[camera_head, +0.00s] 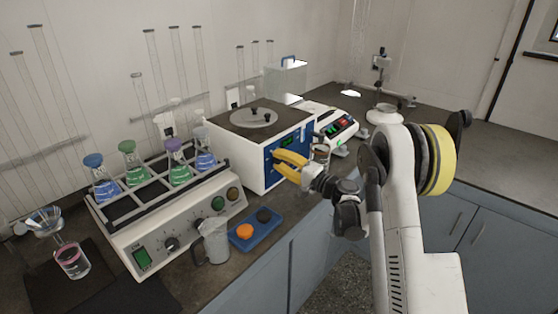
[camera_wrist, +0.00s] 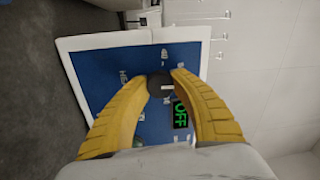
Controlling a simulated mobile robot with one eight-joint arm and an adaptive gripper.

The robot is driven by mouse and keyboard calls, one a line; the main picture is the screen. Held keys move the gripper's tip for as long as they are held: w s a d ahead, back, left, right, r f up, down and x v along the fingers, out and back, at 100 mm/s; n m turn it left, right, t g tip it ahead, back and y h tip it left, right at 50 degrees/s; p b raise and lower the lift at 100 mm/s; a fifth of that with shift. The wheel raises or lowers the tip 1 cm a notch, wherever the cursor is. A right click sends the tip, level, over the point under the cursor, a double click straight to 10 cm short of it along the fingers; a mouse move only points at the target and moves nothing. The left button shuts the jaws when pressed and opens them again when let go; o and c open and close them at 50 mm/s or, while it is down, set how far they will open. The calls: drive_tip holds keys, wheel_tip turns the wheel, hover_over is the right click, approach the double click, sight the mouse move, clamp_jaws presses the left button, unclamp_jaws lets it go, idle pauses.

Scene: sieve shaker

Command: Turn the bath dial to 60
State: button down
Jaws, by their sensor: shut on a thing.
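The bath (camera_head: 240,160) is a white box with a dark top, a round lid and a blue front panel. My gripper (camera_head: 277,165) reaches its front panel from the right in the head view. In the wrist view the panel (camera_wrist: 105,70) fills the middle, turned on its side. The black round dial (camera_wrist: 159,88) sits between my two yellow fingertips, which are shut on it. The green display (camera_wrist: 181,114) beside it reads OFF. Scale marks around the dial are partly hidden by the fingers. The dial is hidden in the head view.
Left of the bath stands a shaker (camera_head: 185,235) with several colored flasks. In front are a glass beaker (camera_head: 212,243) and a blue tray (camera_head: 262,234) with an orange and a dark piece. Another device (camera_head: 335,122) stands right of the bath, close to my arm.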

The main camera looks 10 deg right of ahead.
drive_tip(key=shift+r+m+h, duration=0.1)
drive_tip(key=shift+m+h, duration=0.2)
drive_tip(key=shift+m, duration=2.2)
drive_tip(key=c, duration=1)
unclamp_jaws()
drive_tip(key=shift+c, duration=0.2)
drive_tip(key=v, duration=1.2)
drive_tip(key=shift+f, duration=0.25)
